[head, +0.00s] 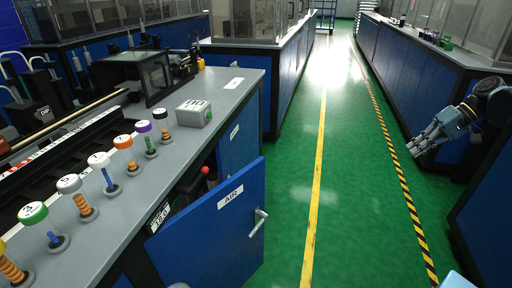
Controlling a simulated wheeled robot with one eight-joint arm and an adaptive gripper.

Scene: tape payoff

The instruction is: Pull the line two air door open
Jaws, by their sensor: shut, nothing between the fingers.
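The blue air door (205,248) with a white AIR label stands swung out from the left bench into the aisle. A silver handle (258,223) is on its outer face near the free edge. Behind the door's top edge the cabinet opening shows, with a red knob (205,170) on a dark part inside. The lower part of the door is cut off by the picture. My gripper (418,147) is at the right, shut and empty, over the aisle and far from the door and handle.
The grey bench top (215,92) holds several capped spools and a grey box (194,113). The green aisle floor (340,190) is clear between the door and the right-hand blue cabinets (418,75). A yellow line and a striped line run along it.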

